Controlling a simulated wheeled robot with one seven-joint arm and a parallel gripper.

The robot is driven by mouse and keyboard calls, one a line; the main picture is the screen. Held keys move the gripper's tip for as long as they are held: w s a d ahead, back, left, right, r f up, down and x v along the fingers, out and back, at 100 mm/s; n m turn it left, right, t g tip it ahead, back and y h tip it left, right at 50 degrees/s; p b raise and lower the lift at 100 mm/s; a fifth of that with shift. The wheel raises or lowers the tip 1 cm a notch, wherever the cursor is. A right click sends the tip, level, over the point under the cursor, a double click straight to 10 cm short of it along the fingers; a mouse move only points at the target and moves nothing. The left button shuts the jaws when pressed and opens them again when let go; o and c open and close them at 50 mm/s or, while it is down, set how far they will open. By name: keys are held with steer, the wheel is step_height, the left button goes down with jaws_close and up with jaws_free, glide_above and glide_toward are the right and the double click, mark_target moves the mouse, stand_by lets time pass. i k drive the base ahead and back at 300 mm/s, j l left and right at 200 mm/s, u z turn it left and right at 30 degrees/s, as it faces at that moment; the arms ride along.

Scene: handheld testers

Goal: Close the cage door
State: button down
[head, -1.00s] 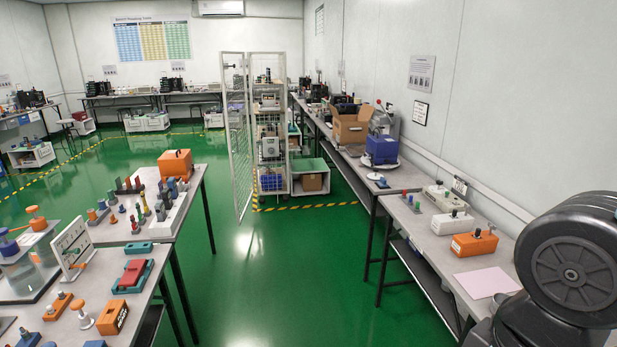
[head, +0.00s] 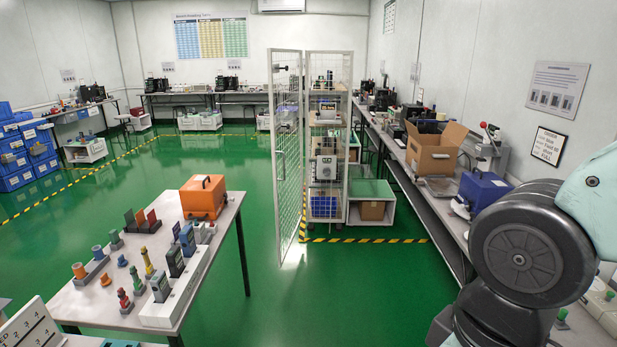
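The cage door (head: 288,150) is a tall white-framed wire mesh panel in the middle of the head view. It stands open, swung out toward me at the left side of the cage (head: 328,60). A small dark latch or handle (head: 280,68) shows near its top left. The cage holds shelves with several instruments and a blue crate at the bottom. My gripper is not in view; only dark and pale links of my arm show at the lower right.
A table (head: 122,315) with testers and an orange case (head: 203,197) stands at the left front. A long bench (head: 425,195) with an open cardboard box (head: 434,148) runs along the right wall. Green floor (head: 255,300) lies clear between them, up to yellow-black floor tape (head: 365,240).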

mark_target(269, 49)
steer(key=i+u, duration=0.1)
steer(key=i, duration=0.55)
steer(key=i+u, duration=0.15)
steer(key=i, duration=0.45)
steer(key=i+l+u, duration=0.1)
steer(key=i, duration=0.55)
steer(key=i+u, duration=0.1)
steer(key=i, duration=0.55)
steer(key=i+j, duration=0.25)
steer(key=i, duration=0.25)
steer(key=i+j+z, duration=0.1)
steer(key=i, duration=0.4)
steer(key=j, duration=0.15)
